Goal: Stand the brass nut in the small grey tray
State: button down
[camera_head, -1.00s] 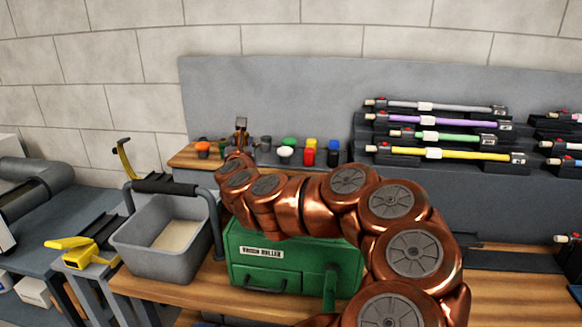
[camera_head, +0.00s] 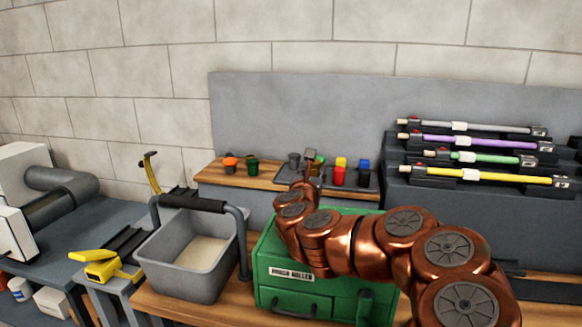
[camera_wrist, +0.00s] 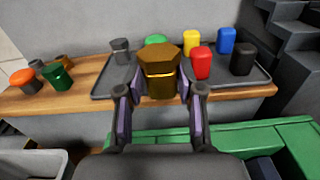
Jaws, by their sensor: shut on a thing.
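The brass nut (camera_wrist: 160,80), a hexagonal-topped brass piece, is held upright between the fingertips of my gripper (camera_wrist: 160,93) in the wrist view. In the head view my gripper (camera_head: 311,157) is at the front of the small grey tray, and I cannot clearly make out the nut there. The grey tray (camera_wrist: 104,88) lies on the wooden shelf behind the nut in the wrist view; it also shows in the head view (camera_head: 372,184). The nut overlaps the tray's front part in the picture; its height above it cannot be told.
The tray holds a grey piece (camera_wrist: 121,51), a green one (camera_wrist: 156,40), a yellow one (camera_wrist: 193,41), a blue one (camera_wrist: 226,40), a red one (camera_wrist: 202,64) and a black one (camera_wrist: 242,58). Orange (camera_wrist: 22,77) and dark green (camera_wrist: 58,76) pieces stand left. A green cabinet (camera_head: 285,294) is below.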

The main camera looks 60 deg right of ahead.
jog(key=w+d+p, duration=0.2)
jog(key=w+p, duration=0.2)
jog(key=p, duration=0.4)
send_over(287, 181)
jog(key=shift+w+d+f, duration=0.1)
jog(key=shift+d+f, duration=0.05)
jog(key=shift+f, duration=0.4)
jog(key=shift+f+p, duration=0.4)
jog(key=shift+f, duration=1.45)
